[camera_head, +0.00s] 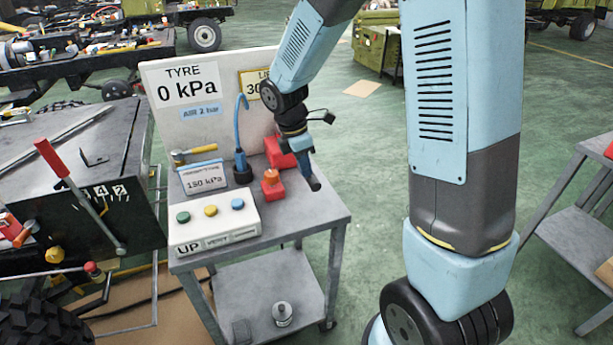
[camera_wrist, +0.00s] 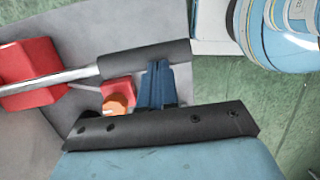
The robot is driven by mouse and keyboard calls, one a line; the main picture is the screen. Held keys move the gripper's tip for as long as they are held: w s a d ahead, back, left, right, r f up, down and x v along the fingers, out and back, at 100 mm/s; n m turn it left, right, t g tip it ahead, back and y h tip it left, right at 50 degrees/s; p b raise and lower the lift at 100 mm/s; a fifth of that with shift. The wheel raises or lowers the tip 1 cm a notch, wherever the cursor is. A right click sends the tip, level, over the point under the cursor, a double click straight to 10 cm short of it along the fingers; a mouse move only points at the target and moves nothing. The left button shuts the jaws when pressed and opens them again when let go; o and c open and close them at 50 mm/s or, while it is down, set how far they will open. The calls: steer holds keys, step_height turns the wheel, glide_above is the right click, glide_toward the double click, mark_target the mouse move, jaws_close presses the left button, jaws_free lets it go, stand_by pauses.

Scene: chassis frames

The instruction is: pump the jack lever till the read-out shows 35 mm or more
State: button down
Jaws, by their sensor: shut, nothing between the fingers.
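The red jack (camera_head: 278,152) stands on the grey bench, partly behind my arm. In the wrist view the red jack block (camera_wrist: 30,72) carries a grey lever rod (camera_wrist: 70,77) ending in a black grip (camera_wrist: 145,58). My gripper (camera_wrist: 158,68) is shut and empty, its blue fingertips at the side of the black grip; whether they touch cannot be told. In the head view my gripper (camera_head: 305,172) is low at the bench's right edge. The yellow-framed read-out (camera_head: 250,84) shows "LI" and "30"; my arm hides the rest.
An orange-topped red part (camera_head: 272,183) stands in front of the jack. The chassis (camera_head: 70,185) with a red-handled lever (camera_head: 52,158) stands left. Open floor lies behind the bench.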

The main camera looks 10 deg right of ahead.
step_height(320, 180, up, 9)
steer(key=s+a, duration=0.1)
steer(key=shift+s, duration=0.4)
steer(key=shift+a+f, duration=0.15)
steer(key=shift+a, duration=0.05)
stand_by(1.7)
